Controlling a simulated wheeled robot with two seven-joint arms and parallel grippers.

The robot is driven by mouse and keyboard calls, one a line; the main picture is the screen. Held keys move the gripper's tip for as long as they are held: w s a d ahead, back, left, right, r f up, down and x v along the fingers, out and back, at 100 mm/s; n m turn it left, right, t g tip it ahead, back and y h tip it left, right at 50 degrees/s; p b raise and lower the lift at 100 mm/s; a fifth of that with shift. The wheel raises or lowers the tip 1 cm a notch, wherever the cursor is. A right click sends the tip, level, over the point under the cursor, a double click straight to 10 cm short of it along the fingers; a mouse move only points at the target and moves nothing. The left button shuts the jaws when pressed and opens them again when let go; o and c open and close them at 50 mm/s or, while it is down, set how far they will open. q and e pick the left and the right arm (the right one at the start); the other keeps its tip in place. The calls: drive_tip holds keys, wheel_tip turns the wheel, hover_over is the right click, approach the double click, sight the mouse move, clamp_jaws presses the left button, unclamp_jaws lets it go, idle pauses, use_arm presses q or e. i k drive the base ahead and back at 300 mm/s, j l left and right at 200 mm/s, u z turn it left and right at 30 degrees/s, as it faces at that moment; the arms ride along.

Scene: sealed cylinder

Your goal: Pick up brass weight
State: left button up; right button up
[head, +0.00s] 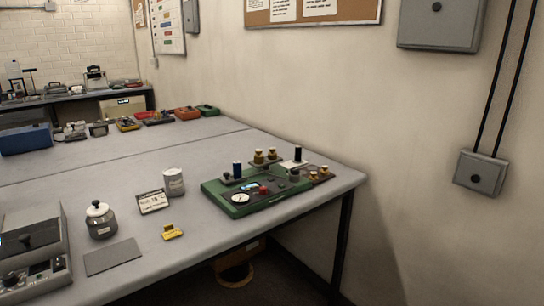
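Small brass weights show at the right end of the workbench. Two brass pieces, one a brass weight (258,157), stand side by side behind the green instrument. Lower brass pieces (324,171) sit on a small dark base to its right. I cannot tell which of these is the task's weight. The green instrument (241,198) has a round dial, a small screen and a red knob. Neither of my grippers shows in the head view.
On the bench (200,229) stand a white cup (173,183), a sign card (153,201), a yellow block (172,232), a lidded jar (101,222) and a grey pad (112,257). A grey device (36,250) fills the left front. A wall is behind the bench; bare tabletop lies centrally.

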sight(272, 155)
drive_tip(key=i+l+z, duration=0.15)
drive_tip(key=i+l, duration=0.3)
drive_tip(key=i+l+z, duration=0.15)
drive_tip(key=i+l, duration=0.3)
drive_tip(key=i+l+z, duration=0.15)
drive_tip(key=i+l, duration=0.2)
drive_tip(key=i, duration=0.25)
